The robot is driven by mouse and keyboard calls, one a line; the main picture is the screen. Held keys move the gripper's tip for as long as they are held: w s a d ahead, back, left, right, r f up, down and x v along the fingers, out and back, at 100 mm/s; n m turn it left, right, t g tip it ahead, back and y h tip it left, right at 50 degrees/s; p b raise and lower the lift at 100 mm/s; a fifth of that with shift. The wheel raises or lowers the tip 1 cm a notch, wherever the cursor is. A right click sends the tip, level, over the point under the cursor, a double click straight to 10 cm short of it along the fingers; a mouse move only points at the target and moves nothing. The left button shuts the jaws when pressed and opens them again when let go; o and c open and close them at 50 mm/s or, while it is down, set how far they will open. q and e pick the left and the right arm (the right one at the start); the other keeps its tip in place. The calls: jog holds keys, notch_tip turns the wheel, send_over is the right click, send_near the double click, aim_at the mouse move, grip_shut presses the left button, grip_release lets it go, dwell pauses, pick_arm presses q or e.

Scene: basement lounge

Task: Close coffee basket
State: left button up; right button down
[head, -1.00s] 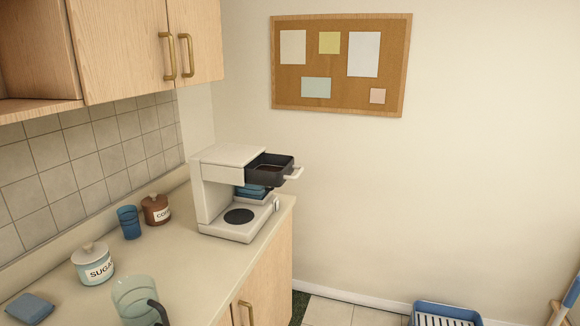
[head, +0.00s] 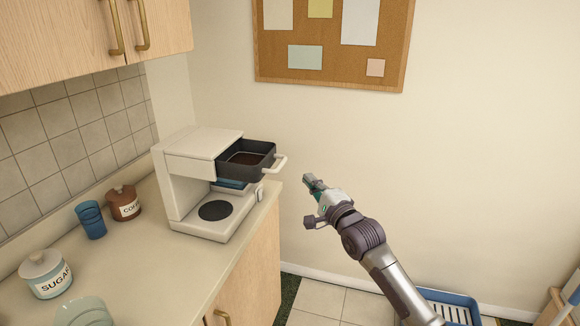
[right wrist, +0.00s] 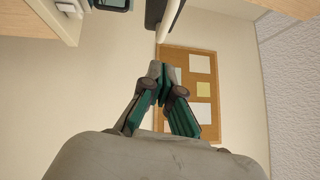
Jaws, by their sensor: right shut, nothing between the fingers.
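The coffee maker (head: 207,150) is white and stands upright at the counter's far right end. Its dark coffee basket (head: 247,170) is pulled out to the right, with brown coffee inside. The basket's white handle (head: 279,164) points right; it also seems to show at the top of the right wrist view (right wrist: 170,20). My right gripper (head: 308,180) is shut and empty, in the air to the right of the handle and slightly lower, apart from it. Its closed fingers also show in the right wrist view (right wrist: 158,72). My left gripper is out of view.
On the counter (head: 150,245) stand a blue cup (head: 91,221), a brown coffee jar (head: 123,205) and a sugar jar (head: 46,275). A clear pitcher (head: 85,313) is cut off below. A cork board (head: 330,75) hangs behind. The space right of the counter is open.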

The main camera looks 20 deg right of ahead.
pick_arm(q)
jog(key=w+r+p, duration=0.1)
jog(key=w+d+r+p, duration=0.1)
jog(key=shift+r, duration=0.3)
pick_arm(e)
jog(key=w+a+r, duration=0.1)
jog(key=w+a, duration=0.3)
jog(key=w, duration=0.1)
jog(key=shift+w, duration=0.25)
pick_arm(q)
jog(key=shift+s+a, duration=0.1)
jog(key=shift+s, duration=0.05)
pick_arm(e)
jog(key=shift+d, duration=0.1)
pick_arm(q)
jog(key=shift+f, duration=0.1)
